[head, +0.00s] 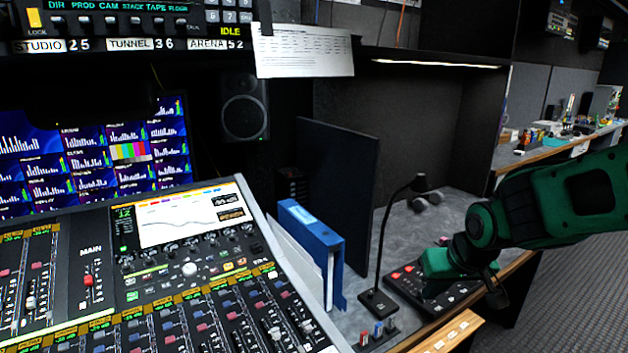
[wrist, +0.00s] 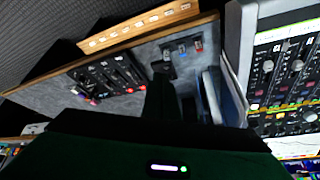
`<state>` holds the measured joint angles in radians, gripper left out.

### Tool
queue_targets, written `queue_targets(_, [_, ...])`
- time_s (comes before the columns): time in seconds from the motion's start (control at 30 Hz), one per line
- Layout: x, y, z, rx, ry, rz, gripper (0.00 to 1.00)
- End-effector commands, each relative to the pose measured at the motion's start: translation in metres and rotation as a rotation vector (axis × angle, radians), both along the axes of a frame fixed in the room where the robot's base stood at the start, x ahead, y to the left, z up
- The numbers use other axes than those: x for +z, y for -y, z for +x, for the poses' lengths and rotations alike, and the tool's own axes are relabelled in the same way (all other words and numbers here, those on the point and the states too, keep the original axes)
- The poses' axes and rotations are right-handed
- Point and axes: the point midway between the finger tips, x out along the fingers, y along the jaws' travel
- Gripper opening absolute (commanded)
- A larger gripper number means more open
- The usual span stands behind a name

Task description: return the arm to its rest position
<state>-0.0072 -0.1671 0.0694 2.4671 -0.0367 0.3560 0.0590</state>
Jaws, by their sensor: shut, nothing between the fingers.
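My green arm (head: 560,200) reaches in from the right edge of the head view and bends down over the desk. My gripper (wrist: 160,95) shows in the wrist view as a dark narrow shape above the green hand, with its fingers together and nothing held. In the head view the green hand (head: 442,264) is in front of a black button panel (head: 408,281) and hides part of it; the fingertips cannot be made out there. I cannot tell how high the hand is above the panel.
A thin black desk lamp (head: 384,240) stands close left of the hand. Further left are a blue binder (head: 318,240), a dark upright divider (head: 340,185) and the mixing console (head: 180,285). Open carpet (head: 572,290) lies at right.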

Motion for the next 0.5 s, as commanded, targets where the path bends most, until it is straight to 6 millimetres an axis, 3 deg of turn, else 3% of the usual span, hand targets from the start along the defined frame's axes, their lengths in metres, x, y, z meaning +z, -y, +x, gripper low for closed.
queue_targets(0.03, [0.004,0.028,-0.017,-0.060,-0.035,-0.016,0.00])
queue_targets(0.1, [0.006,0.063,-0.046,-0.144,-0.097,-0.031,0.00])
queue_targets(0.2, [0.010,0.106,-0.095,-0.267,-0.194,-0.034,0.00])
queue_targets(0.33, [0.013,0.141,-0.162,-0.416,-0.317,-0.002,0.00])
queue_targets(0.5, [0.016,0.156,-0.226,-0.541,-0.435,0.059,0.00])
